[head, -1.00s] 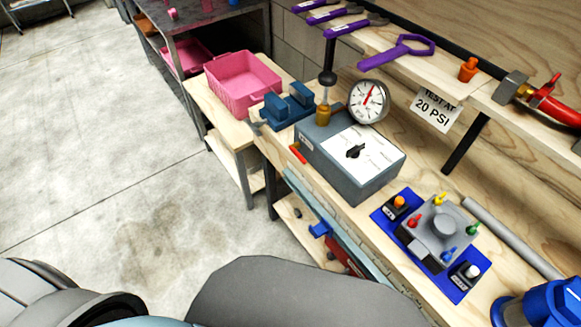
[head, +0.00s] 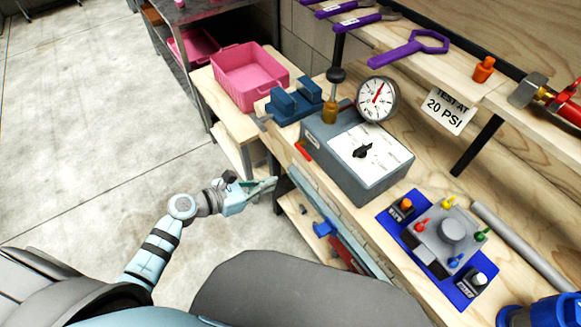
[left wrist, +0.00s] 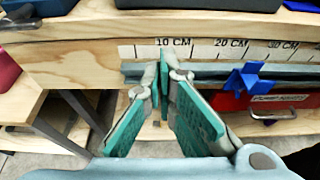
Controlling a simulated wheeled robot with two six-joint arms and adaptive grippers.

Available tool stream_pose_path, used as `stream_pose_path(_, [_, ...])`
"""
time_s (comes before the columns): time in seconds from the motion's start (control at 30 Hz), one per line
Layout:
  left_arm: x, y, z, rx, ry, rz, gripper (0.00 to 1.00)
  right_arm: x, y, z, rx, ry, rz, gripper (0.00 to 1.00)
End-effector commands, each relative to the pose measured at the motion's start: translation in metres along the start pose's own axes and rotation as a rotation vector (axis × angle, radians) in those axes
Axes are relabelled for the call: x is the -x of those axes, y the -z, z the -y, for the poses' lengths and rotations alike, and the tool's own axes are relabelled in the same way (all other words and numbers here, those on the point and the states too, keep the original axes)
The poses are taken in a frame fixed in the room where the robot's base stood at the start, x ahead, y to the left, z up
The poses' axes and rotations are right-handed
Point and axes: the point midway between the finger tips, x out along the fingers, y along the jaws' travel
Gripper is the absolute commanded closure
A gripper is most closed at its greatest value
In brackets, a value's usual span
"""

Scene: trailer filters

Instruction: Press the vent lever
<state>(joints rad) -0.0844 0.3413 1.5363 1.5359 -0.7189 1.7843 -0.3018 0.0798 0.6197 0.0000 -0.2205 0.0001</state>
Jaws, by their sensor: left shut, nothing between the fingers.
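A grey test box (head: 340,170) stands on the workbench, with a white top plate and a black knob (head: 363,151). A small red lever (head: 304,151) sticks out at its left side, and I take it for the vent lever. A round gauge (head: 378,98) with a red needle stands behind the box. My left gripper (head: 270,186) is shut and empty, in front of the bench edge, below and left of the red lever and apart from it. In the left wrist view its green-padded fingers (left wrist: 164,72) point at the bench's front edge. My right gripper is not in view.
A ruler strip (left wrist: 225,48) runs along the bench front, with a blue clip (left wrist: 247,80) to the right. A blue vise (head: 293,103) and a pink bin (head: 250,76) stand left of the box. A blue mat (head: 463,291) with a grey valve block lies to the right.

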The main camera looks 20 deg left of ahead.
Motion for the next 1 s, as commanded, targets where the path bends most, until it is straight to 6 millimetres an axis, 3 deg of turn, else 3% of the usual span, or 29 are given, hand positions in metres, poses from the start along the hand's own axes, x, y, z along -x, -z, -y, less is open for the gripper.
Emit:
stream_pose_path(0.17, [-0.018,0.001,0.000,0.001,-0.001,0.003,1.00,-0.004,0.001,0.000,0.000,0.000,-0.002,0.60])
stream_pose_path(0.57, [-0.103,0.002,0.000,0.000,0.000,0.001,1.00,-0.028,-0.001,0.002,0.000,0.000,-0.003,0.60])
stream_pose_path(0.6, [-0.096,-0.011,0.000,-0.003,-0.001,-0.001,1.00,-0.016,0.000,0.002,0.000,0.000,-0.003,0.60])
stream_pose_path(0.7, [-0.089,-0.027,0.000,-0.004,-0.001,-0.001,1.00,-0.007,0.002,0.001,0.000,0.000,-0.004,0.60])
stream_pose_path(1.0, [-0.085,-0.037,0.000,-0.001,-0.001,-0.002,1.00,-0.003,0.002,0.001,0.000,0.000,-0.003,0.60])
